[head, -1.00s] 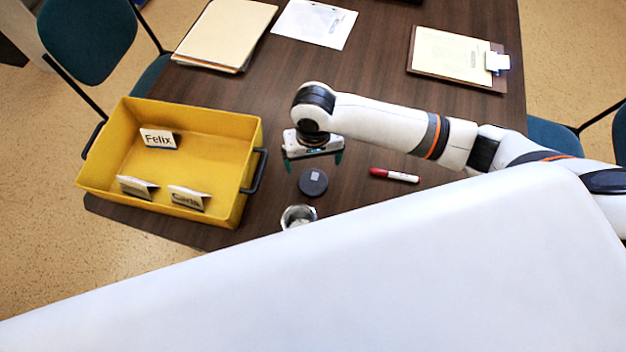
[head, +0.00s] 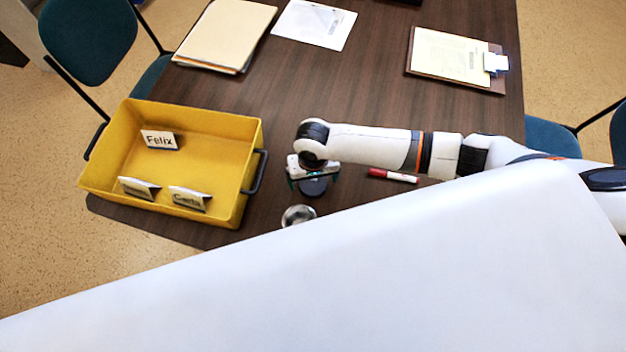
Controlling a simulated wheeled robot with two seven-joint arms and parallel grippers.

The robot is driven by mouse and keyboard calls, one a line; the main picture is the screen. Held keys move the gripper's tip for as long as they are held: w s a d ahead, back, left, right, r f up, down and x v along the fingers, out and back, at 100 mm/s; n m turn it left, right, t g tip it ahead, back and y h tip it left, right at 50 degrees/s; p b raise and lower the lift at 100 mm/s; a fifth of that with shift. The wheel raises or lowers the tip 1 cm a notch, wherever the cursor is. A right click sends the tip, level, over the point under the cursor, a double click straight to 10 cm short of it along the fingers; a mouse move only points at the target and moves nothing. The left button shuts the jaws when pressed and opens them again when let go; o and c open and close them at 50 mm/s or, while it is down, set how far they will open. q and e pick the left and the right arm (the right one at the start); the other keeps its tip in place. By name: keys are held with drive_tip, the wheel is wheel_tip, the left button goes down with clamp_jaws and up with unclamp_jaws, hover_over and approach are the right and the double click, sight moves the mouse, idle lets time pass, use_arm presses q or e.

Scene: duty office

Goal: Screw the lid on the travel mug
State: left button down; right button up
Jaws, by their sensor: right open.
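The dark round lid (head: 313,188) lies on the table, partly hidden under my right gripper. My right gripper (head: 313,182) is open and points down over the lid, with its two green-tipped fingers on either side of it. I cannot tell whether the fingers touch the lid. The silver travel mug (head: 299,215) stands just in front of the lid with its open top showing. Its lower part is hidden by my white body in the foreground. My left gripper is not in view.
A yellow bin (head: 250,130) with several name cards stands left of the mug. A red and white marker (head: 393,175) lies to the right of the lid. Folders (head: 225,33), a paper sheet (head: 314,23) and a clipboard (head: 457,57) lie at the back. The table's middle is clear.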

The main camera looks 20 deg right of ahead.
sight(313, 183)
drive_tip(key=shift+f, duration=0.7)
drive_tip(key=shift+c, duration=0.5)
drive_tip(key=c, duration=0.9)
drive_tip(key=shift+r, duration=0.1)
drive_tip(key=shift+c, duration=0.2)
wheel_tip(313, 183, up, 10)
